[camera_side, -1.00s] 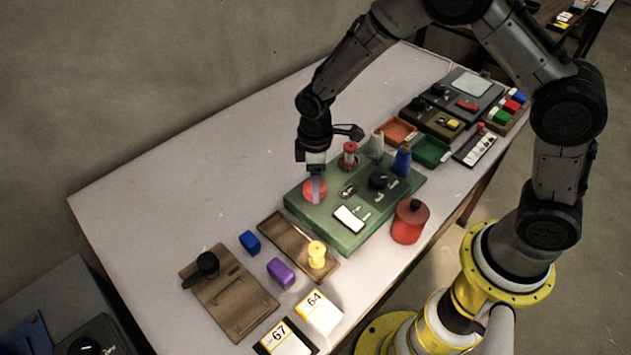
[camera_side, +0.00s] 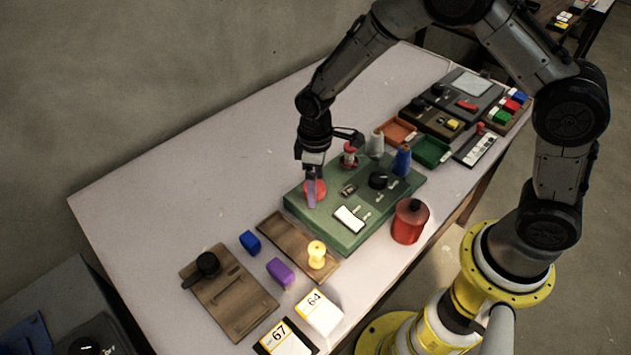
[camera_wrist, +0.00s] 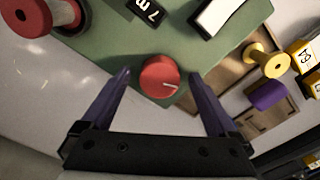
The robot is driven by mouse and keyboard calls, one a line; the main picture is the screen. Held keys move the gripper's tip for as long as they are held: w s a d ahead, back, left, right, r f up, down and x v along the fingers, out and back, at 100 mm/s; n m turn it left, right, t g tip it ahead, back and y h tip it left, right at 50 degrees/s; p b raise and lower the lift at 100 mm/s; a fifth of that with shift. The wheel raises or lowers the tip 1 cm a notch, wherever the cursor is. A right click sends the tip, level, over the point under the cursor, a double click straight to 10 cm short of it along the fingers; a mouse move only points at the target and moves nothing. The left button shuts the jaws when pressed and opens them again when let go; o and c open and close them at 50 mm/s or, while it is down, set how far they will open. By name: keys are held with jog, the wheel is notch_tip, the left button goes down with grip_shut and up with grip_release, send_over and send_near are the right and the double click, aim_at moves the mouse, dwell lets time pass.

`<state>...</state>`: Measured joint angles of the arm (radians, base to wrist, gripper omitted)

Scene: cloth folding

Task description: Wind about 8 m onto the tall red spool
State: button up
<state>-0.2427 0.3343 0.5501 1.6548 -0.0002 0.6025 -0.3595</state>
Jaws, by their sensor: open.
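The tall red spool (camera_side: 349,157) stands upright at the back of the green winding machine (camera_side: 325,228). It also shows at the upper left in the wrist view (camera_wrist: 62,12), with pale material around its core. A round red knob (camera_wrist: 160,76) with a white pointer line sits at the machine's left end. My gripper (camera_wrist: 159,78) is open over this knob, with a purple finger on each side and visible gaps between. A small black display (camera_wrist: 146,10) on the machine seems to read 7 m, seen tilted. In the side view a finger partly hides the knob (camera_side: 320,187).
A grey spool (camera_side: 376,144), a blue spool (camera_side: 402,162) and a black knob (camera_side: 378,181) are on the machine's right. A red canister (camera_side: 409,222) stands in front. A yellow spool (camera_side: 317,254) is on a wooden board at the left. The table's back left is clear.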

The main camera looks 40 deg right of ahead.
jog(key=shift+r, duration=0.1)
notch_tip(320, 180, up, 14)
dwell(0.5)
jog(key=shift+w+f, duration=0.1)
jog(key=shift+f, duration=0.2)
dwell(0.6)
jog(key=shift+f, duration=0.1)
notch_tip(320, 180, down, 14)
jog(key=shift+r, duration=0.2)
dwell(0.4)
